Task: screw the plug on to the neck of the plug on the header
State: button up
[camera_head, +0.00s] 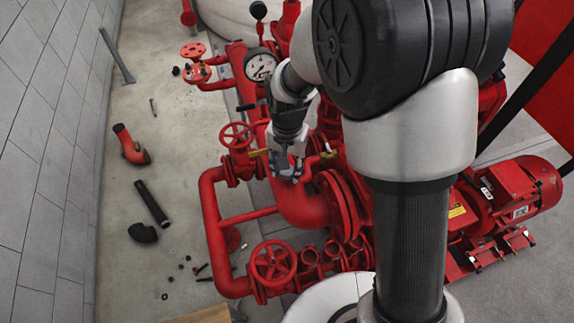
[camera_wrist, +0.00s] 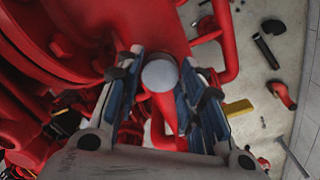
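The plug (camera_wrist: 160,75) shows in the wrist view as a round, light-grey end face between my fingertips. My gripper (camera_wrist: 162,66) has its two blue-padded fingers on either side of it, and they appear to touch its sides. In the head view my gripper (camera_head: 285,172) points down just over the red header pipe (camera_head: 296,205), near its bend. The plug is hard to make out there. The neck on the header is hidden behind the plug and fingers, so I cannot tell whether the two touch.
Red handwheels (camera_head: 273,262) and a pressure gauge (camera_head: 260,66) stand around my gripper. A yellow lever (camera_wrist: 238,108) is close by the fingers in the wrist view. A red motor (camera_head: 505,192) stands right. A black pipe (camera_head: 152,203) and small parts lie on the floor left.

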grip_shut()
jog(key=m, duration=0.4)
jog(key=shift+m, duration=0.3)
jog(key=shift+m, duration=0.8)
jog(key=m, duration=0.3)
jog(key=m, duration=0.2)
jog(key=shift+m, duration=0.3)
jog(key=o, duration=0.6)
grip_release()
